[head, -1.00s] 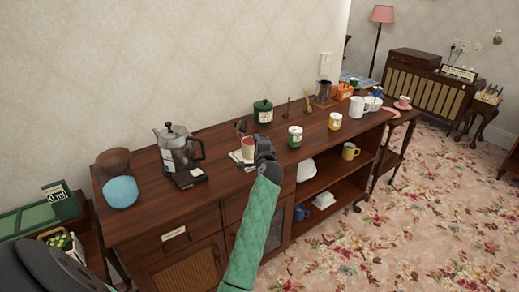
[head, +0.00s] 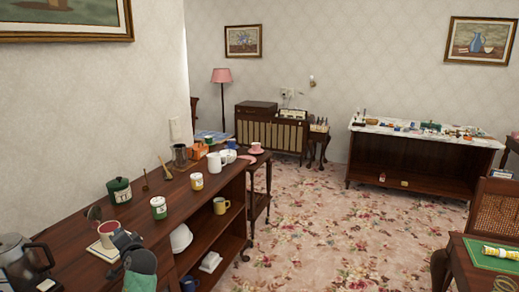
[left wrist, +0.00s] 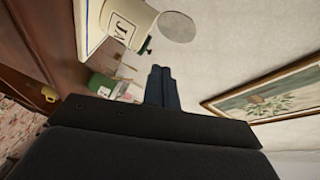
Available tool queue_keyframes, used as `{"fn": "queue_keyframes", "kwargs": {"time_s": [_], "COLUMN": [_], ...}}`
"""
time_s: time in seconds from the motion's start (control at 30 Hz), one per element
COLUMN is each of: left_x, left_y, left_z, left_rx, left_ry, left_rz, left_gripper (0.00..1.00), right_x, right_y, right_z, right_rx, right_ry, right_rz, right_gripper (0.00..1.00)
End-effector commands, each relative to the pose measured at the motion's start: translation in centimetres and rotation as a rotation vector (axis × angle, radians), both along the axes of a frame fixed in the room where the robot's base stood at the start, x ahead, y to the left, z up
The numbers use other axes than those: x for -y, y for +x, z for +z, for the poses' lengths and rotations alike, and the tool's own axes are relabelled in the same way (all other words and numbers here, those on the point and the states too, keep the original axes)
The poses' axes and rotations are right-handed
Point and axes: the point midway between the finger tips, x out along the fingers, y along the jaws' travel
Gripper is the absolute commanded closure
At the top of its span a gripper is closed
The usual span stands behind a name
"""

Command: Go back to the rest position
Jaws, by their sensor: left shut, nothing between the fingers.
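My left gripper (head: 127,242) is at the lower left of the head view, over the wooden sideboard, on the end of my green-sleeved arm. It is close to a cream jar with a red top (head: 108,232); I cannot tell whether they touch. In the left wrist view the two dark fingers (left wrist: 162,84) are together with nothing between them. A cream lettered jar (left wrist: 122,22) is large at the top of that view, apart from the fingertips in the picture. My right gripper is not in view.
The flowered carpet (head: 320,230) to the right is open.

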Motion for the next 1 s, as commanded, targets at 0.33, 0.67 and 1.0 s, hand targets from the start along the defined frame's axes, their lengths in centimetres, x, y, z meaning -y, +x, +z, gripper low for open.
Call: {"fn": "queue_keyframes", "kwargs": {"time_s": [0.33, 0.67, 1.0], "left_x": [8.6, 19.0, 26.7], "left_y": [2.3, -4.2, -17.6], "left_z": [-9.6, -25.4, -39.7], "left_rx": [0.101, -0.128, -0.431], "left_ry": [-0.689, -1.089, -1.251], "left_rz": [-0.093, -0.093, -0.059], "left_gripper": [1.00, 1.00, 1.00], "right_x": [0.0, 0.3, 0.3], "right_y": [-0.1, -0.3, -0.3], "right_z": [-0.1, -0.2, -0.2], "right_rx": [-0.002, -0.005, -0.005], "right_ry": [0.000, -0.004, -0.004], "right_rz": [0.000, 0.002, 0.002], "right_gripper": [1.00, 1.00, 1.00]}}
